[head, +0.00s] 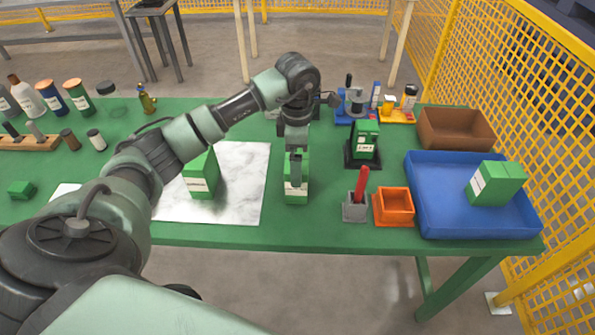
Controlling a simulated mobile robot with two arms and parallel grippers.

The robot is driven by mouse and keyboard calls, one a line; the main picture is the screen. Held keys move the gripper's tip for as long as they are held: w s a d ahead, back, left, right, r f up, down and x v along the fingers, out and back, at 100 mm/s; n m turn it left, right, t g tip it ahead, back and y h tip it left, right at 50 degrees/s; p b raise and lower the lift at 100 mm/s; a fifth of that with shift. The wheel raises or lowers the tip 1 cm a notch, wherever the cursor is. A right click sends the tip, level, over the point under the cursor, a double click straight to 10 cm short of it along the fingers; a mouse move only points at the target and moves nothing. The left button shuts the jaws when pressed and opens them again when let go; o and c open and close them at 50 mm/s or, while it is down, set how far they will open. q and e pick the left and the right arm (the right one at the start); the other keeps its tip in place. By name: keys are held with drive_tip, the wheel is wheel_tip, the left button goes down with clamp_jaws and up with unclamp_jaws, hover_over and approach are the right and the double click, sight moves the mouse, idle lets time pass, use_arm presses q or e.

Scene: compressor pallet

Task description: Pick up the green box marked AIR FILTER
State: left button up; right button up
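Several green boxes with white labels are in the head view, and the print is too small to read, so I cannot tell which is marked AIR FILTER. One green box (297,195) stands upright on the green table near its middle. My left gripper (297,172) points down right at this box, overlapping its upper part; whether the fingers grip it is unclear. Another green box (201,177) stands on the white marbled sheet. A third (365,138) is on a black stand, and a fourth (495,184) sits in the blue tray. My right gripper is not in view.
The blue tray (432,211), an orange bin (393,207), a grey holder (355,209) with a red handle and a brown bin (457,130) are on the right. Bottles (78,97) stand at the back left. The white sheet (242,190) has bare room.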

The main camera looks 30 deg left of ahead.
use_arm(q)
drive_tip(key=shift+s+f, duration=0.1)
drive_tip(key=shift+f, duration=0.2)
drive_tip(key=c, duration=1.7)
drive_tip(key=shift+c, duration=0.5)
drive_tip(key=shift+r, duration=0.2)
